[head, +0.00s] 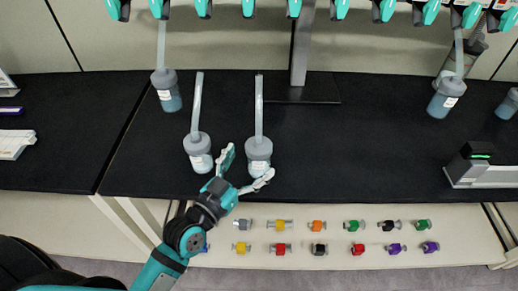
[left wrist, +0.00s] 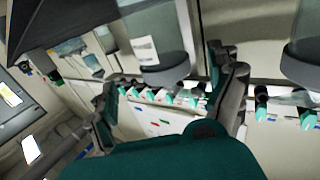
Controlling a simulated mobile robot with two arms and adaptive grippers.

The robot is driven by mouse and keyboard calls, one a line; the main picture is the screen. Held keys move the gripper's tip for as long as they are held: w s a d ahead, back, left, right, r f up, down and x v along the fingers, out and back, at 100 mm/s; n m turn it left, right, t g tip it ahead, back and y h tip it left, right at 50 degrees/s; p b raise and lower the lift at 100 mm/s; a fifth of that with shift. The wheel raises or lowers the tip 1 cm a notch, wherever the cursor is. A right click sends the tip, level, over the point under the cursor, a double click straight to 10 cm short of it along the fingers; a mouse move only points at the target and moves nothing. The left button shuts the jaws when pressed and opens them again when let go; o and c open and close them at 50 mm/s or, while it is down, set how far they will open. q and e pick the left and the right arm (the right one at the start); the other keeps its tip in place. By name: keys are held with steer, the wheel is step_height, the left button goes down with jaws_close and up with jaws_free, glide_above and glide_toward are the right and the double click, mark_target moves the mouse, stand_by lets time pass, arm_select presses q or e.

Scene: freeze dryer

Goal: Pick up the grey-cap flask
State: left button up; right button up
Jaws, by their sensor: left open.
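A grey-cap flask (head: 258,152) with a label and an upright pale tube stands on the black bench top. My left gripper (head: 248,166) is open at its near side, one finger to its left and the other to its lower right. In the left wrist view this flask (left wrist: 158,50) appears upside down between the two spread fingers, its grey cap (left wrist: 165,74) near them. Whether either finger touches it I cannot tell. A second similar flask (head: 198,150) stands just left of the gripper. My right gripper is not in view.
More grey-cap flasks stand at the back left (head: 166,92), right (head: 446,97) and far right edge (head: 508,103). A stand base (head: 300,95) is behind. Coloured valves (head: 318,226) line the bench front. A grey device (head: 480,168) sits right. The middle-right bench is clear.

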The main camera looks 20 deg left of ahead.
mark_target(258, 150)
arm_select(q)
steer(key=shift+a+p+x, duration=0.15)
steer(key=shift+p+x, duration=0.2)
steer(key=shift+x, duration=1)
steer(key=shift+a+p+x, duration=0.1)
steer(key=shift+p+x, duration=0.2)
steer(key=shift+x, duration=1.1)
steer(key=shift+f, duration=0.1)
steer(key=c, duration=1.7)
steer(key=shift+c, duration=0.5)
